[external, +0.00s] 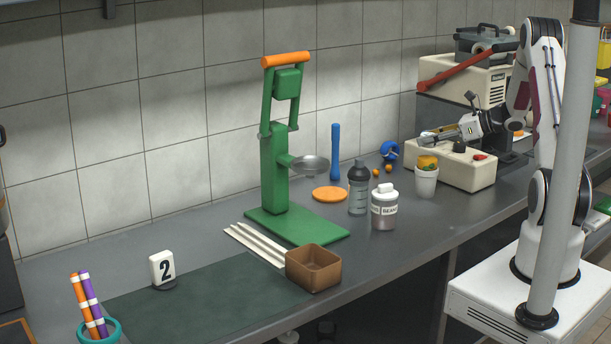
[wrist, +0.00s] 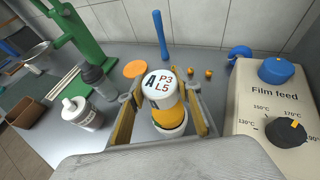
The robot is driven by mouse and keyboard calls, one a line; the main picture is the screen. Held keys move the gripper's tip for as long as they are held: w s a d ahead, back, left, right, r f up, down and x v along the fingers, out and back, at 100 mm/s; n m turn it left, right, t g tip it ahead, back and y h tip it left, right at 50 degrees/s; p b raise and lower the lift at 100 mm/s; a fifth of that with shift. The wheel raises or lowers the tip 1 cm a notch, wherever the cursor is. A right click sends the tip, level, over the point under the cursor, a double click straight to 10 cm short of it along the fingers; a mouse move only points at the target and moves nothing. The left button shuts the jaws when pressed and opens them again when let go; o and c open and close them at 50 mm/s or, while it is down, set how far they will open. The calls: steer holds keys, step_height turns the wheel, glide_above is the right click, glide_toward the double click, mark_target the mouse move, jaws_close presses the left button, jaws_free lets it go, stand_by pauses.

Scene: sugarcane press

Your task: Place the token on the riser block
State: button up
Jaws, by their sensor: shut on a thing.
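My gripper (external: 426,138) is above the counter near the left end of the beige machine. In the wrist view my gripper (wrist: 163,112) has its fingers on either side of a white-faced piece (wrist: 160,82) marked A, P3 and L5, probably the token, and is shut on it. In the external view this piece is hard to make out. A yellow part (wrist: 170,116) shows directly below the white face; I cannot tell whether they are joined. In the external view a white cup (external: 426,184) with a yellow top (external: 427,162) stands below my gripper. I cannot identify the riser block with certainty.
The beige machine (external: 452,167) stands on the right. A shaker bottle (external: 358,190), a bean jar (external: 384,211), an orange disc (external: 330,194) and a blue rod (external: 335,152) stand left of my gripper. The green press (external: 275,170), brown box (external: 313,270) and number marker (external: 162,268) are farther left.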

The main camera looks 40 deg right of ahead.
mark_target(427, 158)
steer(key=shift+f, duration=1.85)
steer(key=shift+f, duration=0.15)
steer(key=o, duration=1)
steer(key=shift+o, duration=0.2)
steer(key=shift+s+d+r, duration=0.1)
steer(key=shift+s+r, duration=0.05)
steer(key=shift+r, duration=0.1)
steer(key=v, duration=1.1)
steer(key=shift+s+r, duration=0.2)
steer(key=shift+s, duration=0.05)
steer(key=shift+d, duration=0.15)
